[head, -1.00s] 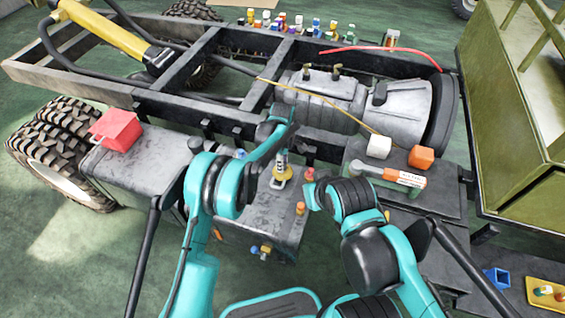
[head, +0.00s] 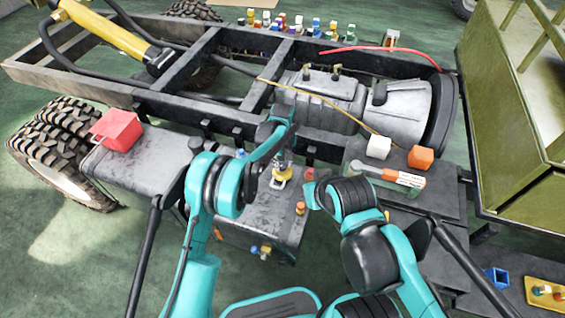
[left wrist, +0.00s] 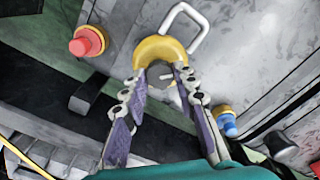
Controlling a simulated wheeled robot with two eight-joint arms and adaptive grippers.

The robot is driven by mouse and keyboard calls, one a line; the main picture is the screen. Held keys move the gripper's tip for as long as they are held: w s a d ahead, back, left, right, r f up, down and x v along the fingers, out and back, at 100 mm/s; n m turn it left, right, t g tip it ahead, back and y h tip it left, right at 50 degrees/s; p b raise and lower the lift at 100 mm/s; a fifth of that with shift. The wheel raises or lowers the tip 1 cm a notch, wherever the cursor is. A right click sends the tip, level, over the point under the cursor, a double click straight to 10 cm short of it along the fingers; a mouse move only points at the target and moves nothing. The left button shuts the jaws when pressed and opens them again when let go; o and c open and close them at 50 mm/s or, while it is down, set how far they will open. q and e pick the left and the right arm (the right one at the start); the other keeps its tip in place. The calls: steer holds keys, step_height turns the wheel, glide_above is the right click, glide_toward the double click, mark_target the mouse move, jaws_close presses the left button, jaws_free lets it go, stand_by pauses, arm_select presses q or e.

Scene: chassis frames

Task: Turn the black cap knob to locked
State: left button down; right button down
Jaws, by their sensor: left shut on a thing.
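A black cap (head: 196,145) stands up on the dark grey tank, left of my left gripper; a black knob (left wrist: 282,145) at the lower right of the left wrist view looks like the same part. I cannot read whether it is locked. My left gripper (head: 283,163) points down at the tank top. In the left wrist view its fingers (left wrist: 162,74) are shut on a yellow round fitting (left wrist: 160,50) with a pale square loop (left wrist: 186,28). The fitting also shows in the head view (head: 282,177). My right gripper is not in view.
A red knob (left wrist: 88,42) and a blue knob (left wrist: 228,122) flank the fitting. A red box (head: 118,128) sits on the tank's left end. White (head: 379,147) and orange (head: 421,157) blocks lie to the right. The chassis frame (head: 205,50) runs behind.

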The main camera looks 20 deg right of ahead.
mark_target(283, 165)
arm_select(q)
steer(key=m, duration=0.4)
steer(key=shift+m, duration=0.3)
steer(key=m, duration=0.4)
steer(key=shift+m, duration=0.3)
steer(key=c, duration=1.2)
jaws_free()
step_height(283, 165, up, 12)
